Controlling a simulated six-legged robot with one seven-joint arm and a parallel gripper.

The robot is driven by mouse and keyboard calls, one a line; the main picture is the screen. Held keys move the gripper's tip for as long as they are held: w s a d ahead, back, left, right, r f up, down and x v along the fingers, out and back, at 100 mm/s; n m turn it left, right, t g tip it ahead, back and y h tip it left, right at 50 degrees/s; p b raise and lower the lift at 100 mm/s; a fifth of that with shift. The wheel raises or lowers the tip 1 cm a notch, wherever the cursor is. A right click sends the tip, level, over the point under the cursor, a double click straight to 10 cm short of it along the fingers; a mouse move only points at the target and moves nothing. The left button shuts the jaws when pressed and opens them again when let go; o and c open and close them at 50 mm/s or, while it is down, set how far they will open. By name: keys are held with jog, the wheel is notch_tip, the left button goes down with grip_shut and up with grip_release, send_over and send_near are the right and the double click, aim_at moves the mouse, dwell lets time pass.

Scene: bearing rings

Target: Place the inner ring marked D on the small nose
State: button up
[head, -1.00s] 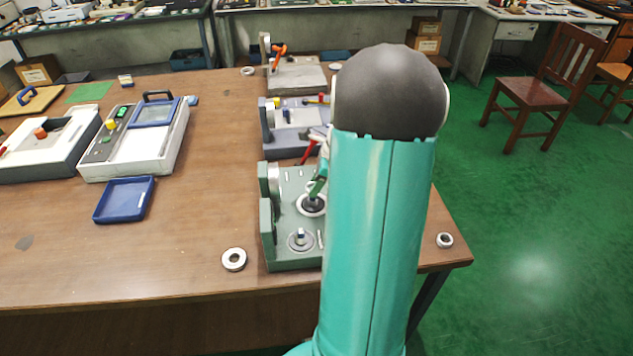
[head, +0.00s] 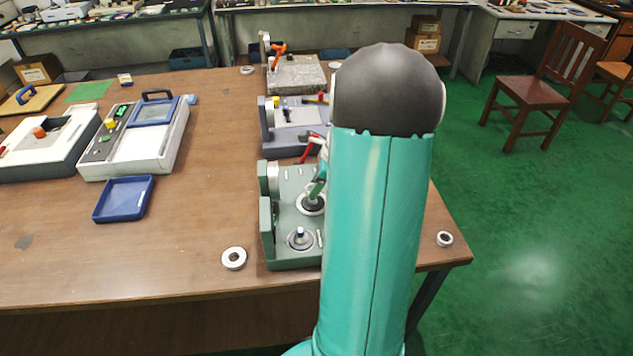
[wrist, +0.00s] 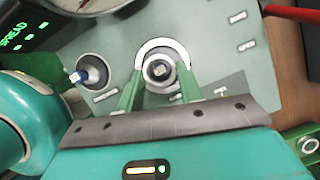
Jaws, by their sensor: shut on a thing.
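My gripper (wrist: 160,78) shows in the wrist view with its two green fingers shut on a small silver inner ring (wrist: 148,76). Its D mark cannot be read. The ring is over a post with a pale square end, which shows through its hole; I cannot tell how far down it sits. A white round collar (wrist: 165,43) surrounds that spot. In the head view my gripper (head: 317,189) is at the rear round seat (head: 312,205) of the green fixture (head: 283,263), and my arm hides the fixture's right side.
A blue-tipped post (head: 300,233) stands on the fixture in front of my gripper. Loose rings lie left (head: 234,258) and right (head: 445,240) of the fixture. A grey-blue fixture (head: 283,145) with a red handle stands behind. A blue tray (head: 123,200) lies left.

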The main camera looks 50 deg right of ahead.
aim_at(317, 200)
jog(key=shift+f, duration=0.25)
jog(key=shift+f, duration=0.35)
jog(key=shift+f, duration=0.65)
jog(key=shift+f, duration=0.35)
jog(key=shift+f, duration=0.2)
jog(key=o, duration=1.1)
jog(key=v, duration=1.3)
jog(key=shift+r, duration=0.4)
